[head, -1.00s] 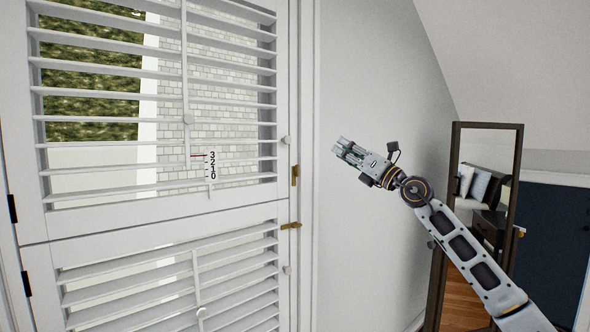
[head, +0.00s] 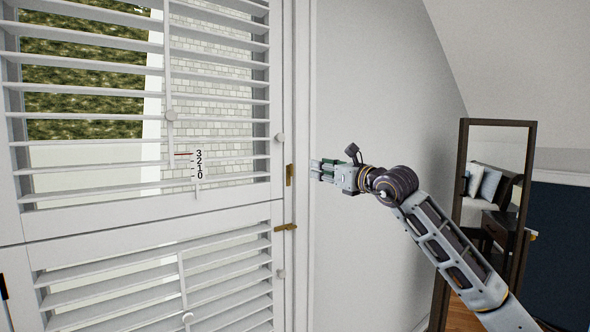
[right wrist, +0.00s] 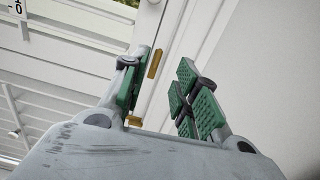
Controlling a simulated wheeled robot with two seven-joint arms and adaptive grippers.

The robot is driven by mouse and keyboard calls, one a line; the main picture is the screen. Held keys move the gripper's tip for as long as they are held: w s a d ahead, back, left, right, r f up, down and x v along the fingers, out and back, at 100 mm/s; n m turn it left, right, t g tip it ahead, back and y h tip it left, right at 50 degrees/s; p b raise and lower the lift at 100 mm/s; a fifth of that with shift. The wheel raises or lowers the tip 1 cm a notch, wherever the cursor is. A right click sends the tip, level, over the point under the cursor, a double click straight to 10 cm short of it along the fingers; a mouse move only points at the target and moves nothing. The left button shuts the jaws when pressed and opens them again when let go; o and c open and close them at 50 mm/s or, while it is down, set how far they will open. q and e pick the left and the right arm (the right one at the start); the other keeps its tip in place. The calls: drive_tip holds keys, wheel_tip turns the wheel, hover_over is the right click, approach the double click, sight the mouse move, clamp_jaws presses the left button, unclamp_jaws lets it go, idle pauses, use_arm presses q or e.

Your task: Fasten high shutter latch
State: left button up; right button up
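The upper shutter panel (head: 145,218) is closed against its frame. A brass latch piece (head: 290,174) stands upright at the right edge of this panel; it also shows in the right wrist view (right wrist: 154,63). A second brass latch (head: 286,227) lies level on the lower panel's right edge, and its end shows in the right wrist view (right wrist: 134,121). My right gripper (head: 314,170) is just right of the upper latch in the picture, not visibly touching it. In the right wrist view its green-padded fingers (right wrist: 160,90) are apart with nothing between them. My left gripper is not in view.
Round white knobs (head: 280,138) sit on the shutter stiles. A tilt rod (head: 171,116) and a number scale (head: 198,164) are on the upper louvers. A plain wall (head: 375,110) is right of the frame. A dark-framed mirror (head: 528,190) stands behind my right arm.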

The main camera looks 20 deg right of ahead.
drive_tip(key=shift+d+f+m, duration=0.1)
drive_tip(key=shift+f+m, duration=0.2)
drive_tip(key=shift+f, duration=0.3)
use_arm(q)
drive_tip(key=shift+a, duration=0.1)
use_arm(e)
drive_tip(key=p, duration=0.4)
approach(290, 175)
drive_tip(key=w+a+r, duration=0.1)
drive_tip(key=w+r, duration=0.3)
drive_tip(key=shift+f+p+x, duration=0.2)
drive_tip(key=shift+x, duration=0.7)
drive_tip(key=shift+f+p+x, duration=0.2)
drive_tip(key=shift+x, duration=0.7)
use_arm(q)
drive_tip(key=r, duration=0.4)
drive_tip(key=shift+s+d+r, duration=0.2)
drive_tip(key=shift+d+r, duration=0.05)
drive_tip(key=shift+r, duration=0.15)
